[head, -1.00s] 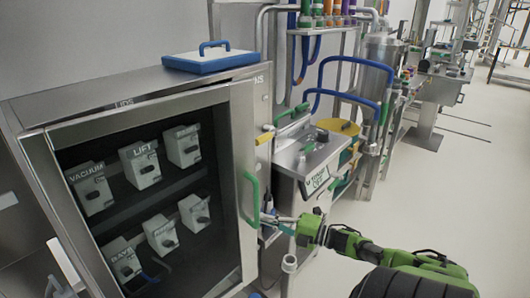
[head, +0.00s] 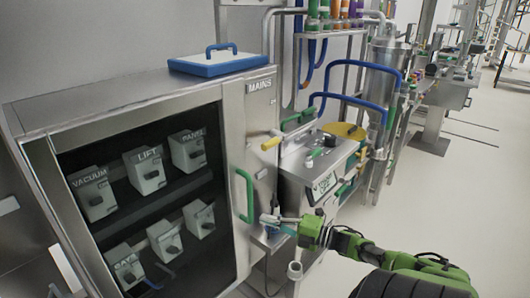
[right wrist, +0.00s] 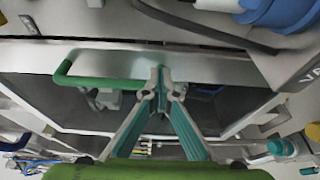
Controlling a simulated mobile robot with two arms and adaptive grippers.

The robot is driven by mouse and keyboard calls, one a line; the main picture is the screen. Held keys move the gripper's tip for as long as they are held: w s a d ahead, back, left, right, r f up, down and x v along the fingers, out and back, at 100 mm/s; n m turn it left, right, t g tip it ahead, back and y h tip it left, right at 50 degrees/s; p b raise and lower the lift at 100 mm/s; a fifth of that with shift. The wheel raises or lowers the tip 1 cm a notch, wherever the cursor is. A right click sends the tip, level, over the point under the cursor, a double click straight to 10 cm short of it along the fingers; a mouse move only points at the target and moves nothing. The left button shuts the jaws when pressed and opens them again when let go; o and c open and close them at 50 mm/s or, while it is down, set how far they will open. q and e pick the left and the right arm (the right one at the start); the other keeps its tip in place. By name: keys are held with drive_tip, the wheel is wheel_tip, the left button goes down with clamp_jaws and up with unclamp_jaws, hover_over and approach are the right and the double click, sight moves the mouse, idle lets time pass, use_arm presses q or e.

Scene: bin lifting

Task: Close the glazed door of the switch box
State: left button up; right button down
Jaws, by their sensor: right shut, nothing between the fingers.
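The switch box (head: 262,120) is a steel cabinet with "MAINS" on its front at the right. Its glazed door (head: 235,140) has a steel frame, a dark pane and a green handle (head: 245,195) on the right side. The door lies nearly flush with the front; I cannot tell whether it is fully shut. My right gripper (head: 265,219) is shut and empty, with its tips close to the lower end of the handle. In the right wrist view my right gripper (right wrist: 168,85) has its tips together at the door by the green handle (right wrist: 105,82); contact is unclear. My left gripper is out of view.
Behind the pane are labelled switches, such as "LIFT" (head: 146,170). A blue-and-white lidded tray (head: 217,62) lies on top of the box. Open floor (head: 440,195) lies farther right.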

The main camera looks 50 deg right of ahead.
drive_tip(key=v, duration=1.1)
drive_tip(key=s+a+f+m+g+h, duration=0.2)
drive_tip(key=s+f+m, duration=0.2)
drive_tip(key=f, duration=0.7)
drive_tip(key=s+a+f+m+g+h, duration=0.25)
drive_tip(key=s+f+m, duration=0.2)
drive_tip(key=f, duration=0.65)
drive_tip(key=s+a+f+m+g+h, duration=0.25)
drive_tip(key=f+m, duration=0.25)
drive_tip(key=f, duration=0.6)
drive_tip(key=s+a+f+m+g, duration=0.1)
drive_tip(key=s+a+f+g, duration=0.2)
drive_tip(key=a, duration=0.6)
drive_tip(key=s+a+f+m+g+y, duration=0.1)
drive_tip(key=s+a+f+m+g, duration=0.1)
drive_tip(key=s+a+f, duration=0.6)
drive_tip(key=s+a+f+m+g+y+p, duration=0.1)
drive_tip(key=s+a+f+m+g, duration=0.1)
drive_tip(key=s+a+f+g, duration=0.2)
drive_tip(key=s+a+f, duration=0.1)
drive_tip(key=s+a, duration=0.2)
drive_tip(key=a, duration=0.4)
drive_tip(key=shift+a+f, duration=0.25)
drive_tip(key=shift+s, duration=0.1)
